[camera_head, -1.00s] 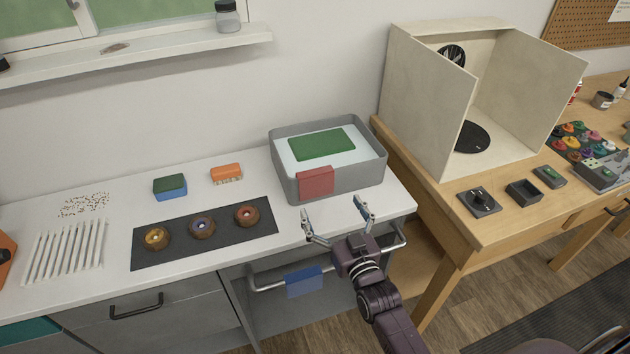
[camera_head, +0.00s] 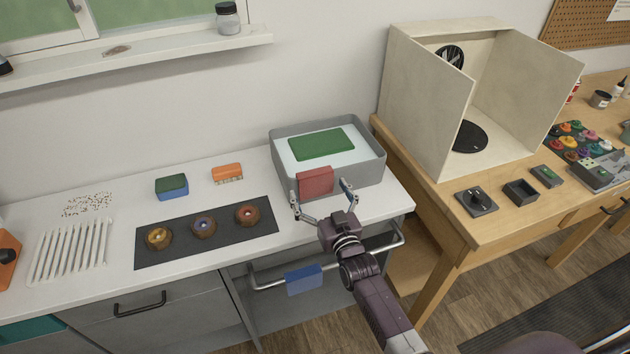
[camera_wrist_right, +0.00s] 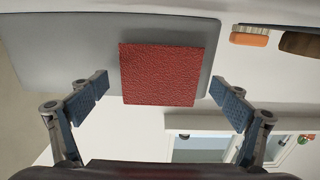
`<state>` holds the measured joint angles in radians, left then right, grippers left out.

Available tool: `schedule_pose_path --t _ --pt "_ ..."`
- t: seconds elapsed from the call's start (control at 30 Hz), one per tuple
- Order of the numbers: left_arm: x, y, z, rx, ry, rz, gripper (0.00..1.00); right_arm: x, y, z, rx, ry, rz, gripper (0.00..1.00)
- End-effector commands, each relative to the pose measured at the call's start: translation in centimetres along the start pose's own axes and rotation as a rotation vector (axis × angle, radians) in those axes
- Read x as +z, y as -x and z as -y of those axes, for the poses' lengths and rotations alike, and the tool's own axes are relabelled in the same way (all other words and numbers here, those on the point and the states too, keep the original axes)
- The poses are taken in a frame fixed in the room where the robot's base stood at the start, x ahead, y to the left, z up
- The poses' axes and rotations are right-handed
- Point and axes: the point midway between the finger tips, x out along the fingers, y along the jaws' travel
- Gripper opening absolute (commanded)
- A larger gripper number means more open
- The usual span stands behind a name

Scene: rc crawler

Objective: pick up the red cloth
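The red cloth (camera_head: 315,181) hangs over the front rim of the grey tub (camera_head: 356,184) on the white counter. In the right wrist view the red cloth (camera_wrist_right: 160,74) is a textured square between the two fingers and farther out. My right gripper (camera_head: 322,192) is open just in front of the cloth, its fingers spread to either side; in the right wrist view the gripper (camera_wrist_right: 158,102) shows blue-grey finger pads apart with nothing between them in its grasp. My left gripper is not in view.
The tub holds a green pad (camera_head: 321,144). A blue-green sponge (camera_head: 171,187), an orange brush (camera_head: 227,173) and a dark mat (camera_head: 150,253) with three round parts lie left of it. A blue cloth (camera_head: 304,280) hangs on the rail (camera_head: 268,284) below. A wooden table (camera_head: 458,222) stands right.

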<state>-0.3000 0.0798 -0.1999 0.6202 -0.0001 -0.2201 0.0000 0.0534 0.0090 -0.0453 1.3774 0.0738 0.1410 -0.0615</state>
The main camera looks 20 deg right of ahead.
Motion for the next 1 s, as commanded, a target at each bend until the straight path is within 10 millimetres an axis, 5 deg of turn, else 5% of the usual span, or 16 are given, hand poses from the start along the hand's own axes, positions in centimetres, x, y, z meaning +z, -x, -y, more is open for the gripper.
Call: schedule_pose_path --t 0.4,0.77,1.0 --pt "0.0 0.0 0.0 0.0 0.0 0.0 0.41 0.0 0.0 0.0 0.0 0.0 0.0 0.48" --pt "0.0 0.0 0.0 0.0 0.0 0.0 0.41 -0.5 0.0 0.0 0.0 0.0 -0.001 0.47" --pt "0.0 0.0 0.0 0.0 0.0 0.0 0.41 -2.9 0.0 0.0 0.001 0.0 -0.004 0.47"
